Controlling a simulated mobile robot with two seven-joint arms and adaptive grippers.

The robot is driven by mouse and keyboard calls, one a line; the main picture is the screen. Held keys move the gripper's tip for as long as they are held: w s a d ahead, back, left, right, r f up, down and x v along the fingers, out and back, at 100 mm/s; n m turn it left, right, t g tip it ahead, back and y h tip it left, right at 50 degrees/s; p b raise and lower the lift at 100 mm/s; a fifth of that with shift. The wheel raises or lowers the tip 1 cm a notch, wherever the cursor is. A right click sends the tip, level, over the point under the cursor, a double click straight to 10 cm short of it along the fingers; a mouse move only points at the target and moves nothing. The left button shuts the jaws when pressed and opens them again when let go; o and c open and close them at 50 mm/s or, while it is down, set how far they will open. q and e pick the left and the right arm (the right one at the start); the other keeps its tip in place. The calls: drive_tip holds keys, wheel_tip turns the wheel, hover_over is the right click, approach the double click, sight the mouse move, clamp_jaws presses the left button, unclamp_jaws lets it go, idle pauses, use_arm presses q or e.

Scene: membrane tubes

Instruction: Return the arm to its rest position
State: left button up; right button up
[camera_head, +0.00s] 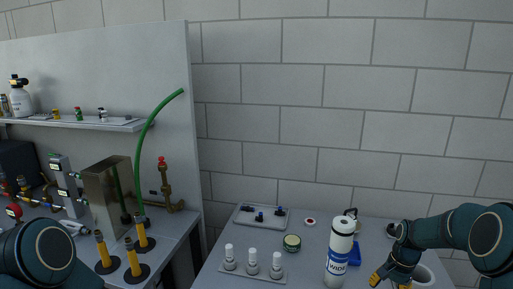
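My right arm comes in from the right edge over the table. Its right gripper (390,281) points down near the front right of the table, with its yellow fingertips apart and nothing seen between them. It is to the right of a white bottle (340,241) with a blue label. A white round vessel (427,274) is beside and partly behind the gripper. Of my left arm, only a dark teal link shows in the bottom left corner; the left gripper is out of view.
The grey table (215,274) holds a row of white-capped vials (252,258), a green round tin (292,242) and a tray (244,217) with small dark parts. On the left bench stand black-and-yellow posts (132,260), a metal block (107,199) and a green tube (146,125).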

drive_tip(key=w+a+f+n+b, duration=0.1)
drive_tip(key=a+f+n, duration=0.1)
drive_tip(key=a+f, duration=0.55)
use_arm(q)
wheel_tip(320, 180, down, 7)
drive_tip(key=b, duration=0.4)
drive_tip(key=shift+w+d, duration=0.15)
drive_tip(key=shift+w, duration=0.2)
use_arm(e)
drive_tip(key=s+a+f+n, duration=0.2)
drive_tip(key=s+a+f, duration=0.2)
drive_tip(key=a, duration=0.4)
drive_tip(key=s+a+f+n+t+y, duration=0.1)
drive_tip(key=s+a+f+n, duration=0.2)
drive_tip(key=s+a, duration=0.4)
drive_tip(key=s+a+f+n+t+y, duration=0.1)
drive_tip(key=s+a+f+n, duration=0.1)
drive_tip(key=s+a+f, duration=0.4)
drive_tip(key=a, duration=0.2)
drive_tip(key=shift+s+a, duration=0.2)
drive_tip(key=shift+a, duration=0.1)
